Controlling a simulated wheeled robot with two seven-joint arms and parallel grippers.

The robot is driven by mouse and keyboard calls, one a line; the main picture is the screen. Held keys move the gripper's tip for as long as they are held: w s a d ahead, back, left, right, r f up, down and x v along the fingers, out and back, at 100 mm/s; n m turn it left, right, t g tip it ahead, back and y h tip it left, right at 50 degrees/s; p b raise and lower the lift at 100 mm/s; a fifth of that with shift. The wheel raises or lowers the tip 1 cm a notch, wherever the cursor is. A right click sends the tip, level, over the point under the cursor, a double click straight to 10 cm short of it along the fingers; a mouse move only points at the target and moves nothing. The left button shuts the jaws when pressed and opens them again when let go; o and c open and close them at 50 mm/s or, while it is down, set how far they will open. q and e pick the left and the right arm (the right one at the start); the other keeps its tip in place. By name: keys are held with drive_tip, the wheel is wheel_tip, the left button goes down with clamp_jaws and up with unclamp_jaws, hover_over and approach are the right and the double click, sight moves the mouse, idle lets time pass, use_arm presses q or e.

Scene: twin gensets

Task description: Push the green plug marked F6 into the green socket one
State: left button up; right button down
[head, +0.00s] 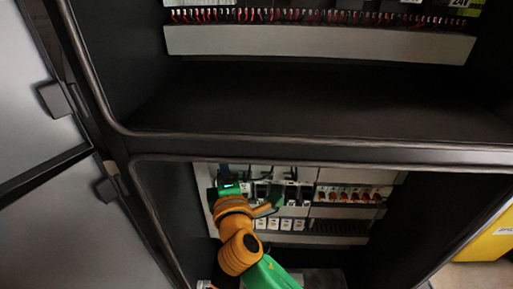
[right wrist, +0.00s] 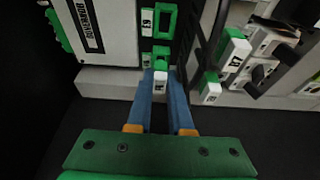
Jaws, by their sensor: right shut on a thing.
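In the right wrist view my right gripper (right wrist: 161,76) is shut, its two blue fingers on either side of a small green plug with a white marked face (right wrist: 160,89). The mark on the plug is too small to read surely. The plug's green end is up against or just in front of a green socket piece (right wrist: 162,51); I cannot tell whether it is inside. Another green-framed socket (right wrist: 165,20) with a white label is above it. In the head view my right gripper (head: 228,187) is at the left of the lower cabinet bay, its fingers hard to make out. My left gripper is not shown.
Green-and-white plugs (right wrist: 235,51) and (right wrist: 211,88) stand to the right, beside dark cables. A grey module (right wrist: 105,30) is on the left. The lower bay holds a row of red-and-white parts (head: 350,193); its dark shelf edge (head: 300,152) runs above my arm.

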drive_tip(key=shift+w, duration=0.6)
idle(1.6)
drive_tip(key=c, duration=0.7)
unclamp_jaws()
drive_tip(key=shift+c, duration=0.2)
